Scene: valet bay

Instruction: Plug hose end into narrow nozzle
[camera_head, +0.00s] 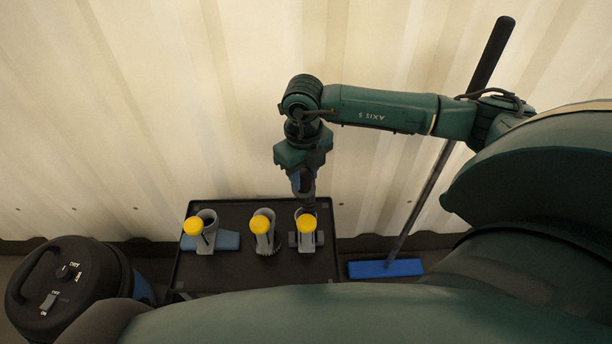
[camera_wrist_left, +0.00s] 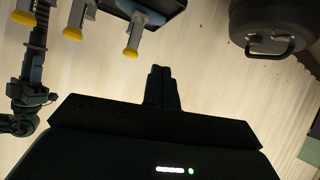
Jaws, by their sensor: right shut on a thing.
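Three grey nozzles with yellow parts stand in a row on a black tray (camera_head: 240,272): a left one (camera_head: 206,240) with a wide blue foot, a middle one (camera_head: 265,243) with a bristly base, and a right one (camera_head: 307,243) with a grey crosspiece. I cannot tell surely which is the narrow nozzle. My right gripper (camera_head: 302,182) points down over the right one, shut on a dark piece, apparently the hose end (camera_head: 308,202). The piece's lower end meets or overlaps that nozzle's mouth; I cannot tell if it is inside. My left gripper (camera_wrist_left: 162,88) is shut and empty.
A black vacuum drum (camera_head: 70,285) stands left of the tray; it also shows in the left wrist view (camera_wrist_left: 272,28). A broom with a blue head (camera_head: 385,269) leans on the pale corrugated wall (camera_head: 180,110) at right.

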